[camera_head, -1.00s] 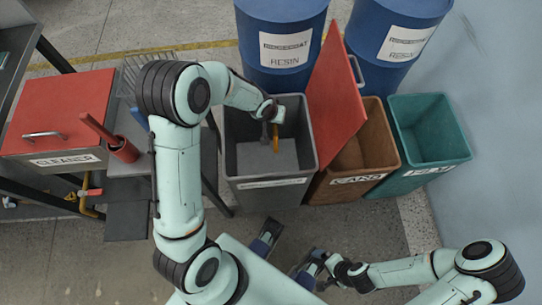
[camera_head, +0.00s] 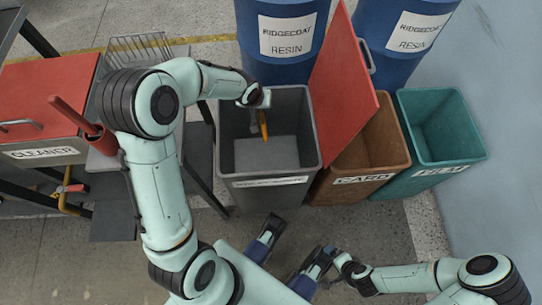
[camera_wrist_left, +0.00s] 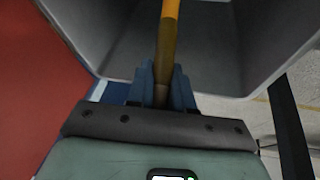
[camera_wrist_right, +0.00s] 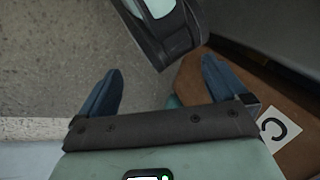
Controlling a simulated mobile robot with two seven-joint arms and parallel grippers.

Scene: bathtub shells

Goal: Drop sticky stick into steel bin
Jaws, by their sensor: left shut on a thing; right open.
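The sticky stick (camera_head: 263,124), with an orange-yellow length, hangs over the mouth of the grey steel bin (camera_head: 268,194). My left gripper (camera_head: 258,103) is shut on the stick, near the bin's back rim. In the left wrist view the stick (camera_wrist_left: 169,38) runs from between the blue fingers (camera_wrist_left: 163,84), brownish near them and yellow farther out, over the grey bin's interior (camera_wrist_left: 210,50). The bin floor looks bare. My right gripper (camera_wrist_right: 160,70) is open and empty, low in front of the bins.
A red lid (camera_head: 342,92) stands upright right of the steel bin, beside the brown CARD bin (camera_head: 392,160). A teal bin (camera_head: 447,160) is farther right. Blue resin drums (camera_head: 262,72) stand behind. A cart with a red cleaner box (camera_head: 50,110) is at left.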

